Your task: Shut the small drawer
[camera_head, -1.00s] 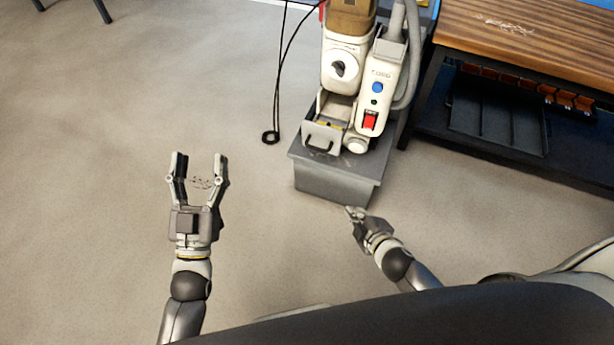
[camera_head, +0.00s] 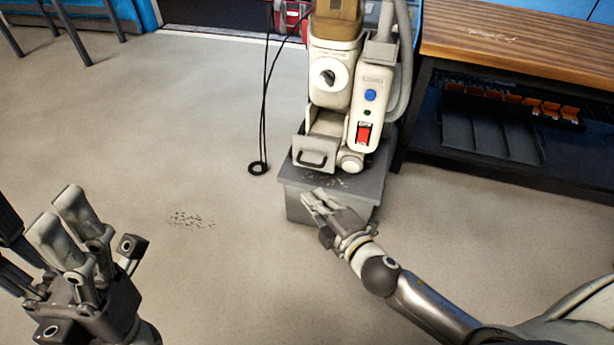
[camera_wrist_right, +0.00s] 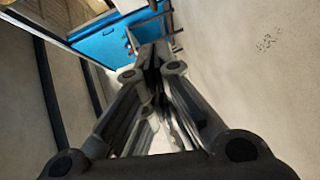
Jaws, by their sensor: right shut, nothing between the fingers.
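The small drawer (camera_head: 315,152) is a pale box with a dark handle at the lower front of the white machine (camera_head: 340,75). It is pulled out, and its open top shows. My right gripper (camera_head: 314,197) is shut and empty, just below and in front of the drawer, over the grey base block. It appears apart from the drawer front. In the right wrist view its fingers (camera_wrist_right: 153,55) meet in the middle, and the drawer cannot be made out there. My left gripper (camera_head: 35,212) is open and empty at the lower left, far from the drawer.
The machine stands on a grey block (camera_head: 300,203). A black cable (camera_head: 262,120) hangs to its left, ending in a coil on the floor. A wood-topped bench (camera_head: 520,40) stands to the right.

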